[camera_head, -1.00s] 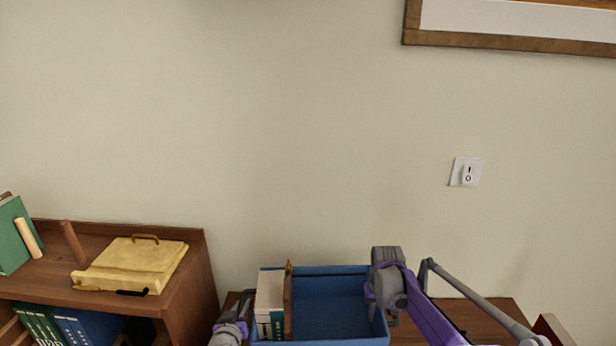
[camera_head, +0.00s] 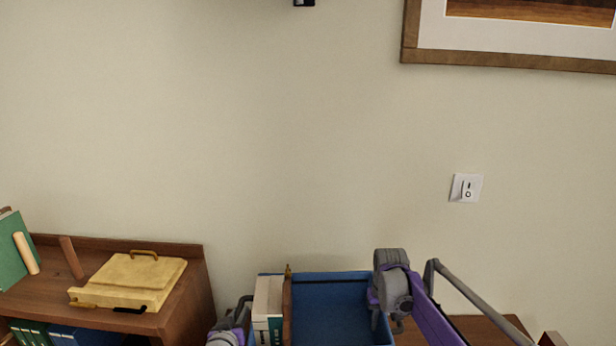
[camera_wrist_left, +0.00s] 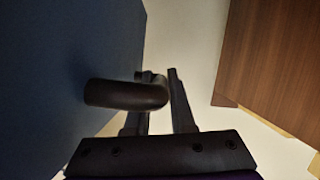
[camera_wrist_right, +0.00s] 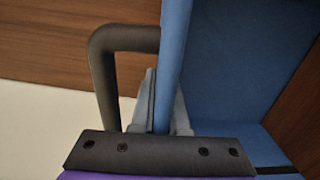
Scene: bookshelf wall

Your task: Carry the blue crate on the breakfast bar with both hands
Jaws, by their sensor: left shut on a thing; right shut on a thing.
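The blue crate (camera_head: 335,300) is at the bottom centre of the head view, its lower part cut off by the frame. It holds white-and-green books (camera_head: 268,310) and an upright brown piece (camera_head: 287,315) at its left side. My left gripper (camera_head: 240,312) is at the crate's left side; the left wrist view shows its fingers (camera_wrist_left: 158,105) at the dark handle (camera_wrist_left: 125,95) beside the blue wall. My right gripper (camera_head: 388,300) is at the right side; the right wrist view shows its fingers (camera_wrist_right: 166,110) around the blue side wall, next to a dark handle (camera_wrist_right: 105,70).
A wooden shelf unit (camera_head: 190,300) with a yellow case (camera_head: 130,280) and a green book (camera_head: 12,255) stands left of the crate. A brown wooden surface (camera_head: 485,330) shows at right. A plain wall with a switch (camera_head: 466,188) and framed picture (camera_head: 500,52) is behind.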

